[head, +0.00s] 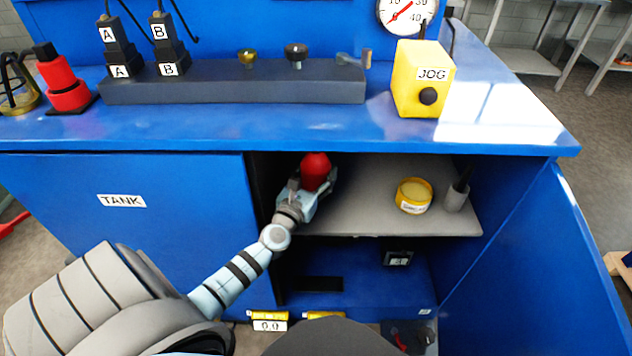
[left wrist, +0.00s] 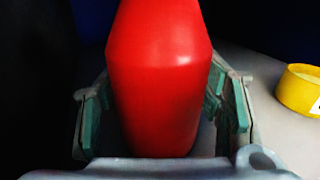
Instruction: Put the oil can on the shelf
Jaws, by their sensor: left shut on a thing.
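The red oil can (head: 316,170) is in my left gripper (head: 312,186), at the left part of the grey shelf (head: 372,212) inside the open blue cabinet. In the left wrist view the can (left wrist: 158,85) stands upright between the two green-padded fingers (left wrist: 160,110). My left gripper is shut on it. The can's base is hidden, so I cannot tell whether it touches the shelf. My right gripper is not in view.
A yellow tin (head: 413,195) and a grey cup (head: 457,196) stand on the shelf's right part. The open cabinet door (head: 560,270) is at the right. The worktop (head: 330,128) overhangs the shelf. The shelf's middle is clear.

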